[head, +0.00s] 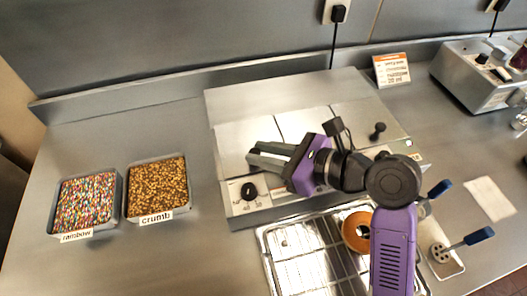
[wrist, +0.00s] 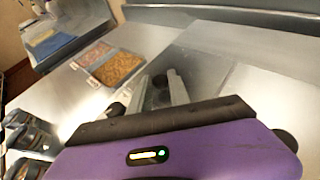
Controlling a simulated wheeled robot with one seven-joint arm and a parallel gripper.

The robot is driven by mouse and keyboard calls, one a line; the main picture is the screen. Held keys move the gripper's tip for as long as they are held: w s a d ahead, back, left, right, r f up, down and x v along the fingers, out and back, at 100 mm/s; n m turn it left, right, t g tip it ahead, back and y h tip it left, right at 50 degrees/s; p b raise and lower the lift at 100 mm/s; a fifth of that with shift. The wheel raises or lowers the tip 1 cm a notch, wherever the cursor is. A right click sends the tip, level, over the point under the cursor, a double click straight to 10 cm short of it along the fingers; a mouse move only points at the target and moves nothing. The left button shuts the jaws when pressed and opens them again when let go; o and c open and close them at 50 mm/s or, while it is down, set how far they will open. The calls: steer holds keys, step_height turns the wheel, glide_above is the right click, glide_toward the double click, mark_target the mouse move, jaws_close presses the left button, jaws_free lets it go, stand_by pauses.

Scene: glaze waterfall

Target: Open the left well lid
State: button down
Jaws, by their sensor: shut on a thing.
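The glaze unit (head: 285,92) is a steel box with wells in its top. The left well lid (head: 232,140) is a flat steel panel at the left of that top, and it looks closed. My gripper (head: 254,155) reaches over this lid from the right and hides its handle in the head view. In the wrist view, my gripper (wrist: 163,92) has its fingers on either side of a dark knob (wrist: 160,82), shut on it. The right well lid's dark knob (head: 377,130) stands free to the right of my wrist.
Trays of rainbow sprinkles (head: 86,200) and crumb (head: 157,188) stand to the left. A dial (head: 249,191) is on the unit's front. A wire rack tray (head: 290,262) with a doughnut (head: 356,232) lies in front. A sign (head: 391,70) stands behind.

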mark_target(249, 117)
steer(key=w+a+p, duration=0.1)
steer(key=w, duration=0.3)
steer(key=w+a+p, duration=0.1)
steer(key=w+p, duration=0.1)
steer(key=w, duration=0.3)
steer(key=w+a+p, duration=0.2)
steer(key=w, duration=0.3)
steer(key=c, duration=1.3)
jaws_free()
steer(key=shift+s+d, duration=0.1)
steer(key=shift+d, duration=0.05)
steer(key=v, duration=0.7)
steer(key=shift+s+d+r, duration=0.1)
steer(key=shift+d+r, duration=0.05)
steer(key=shift+d, duration=0.1)
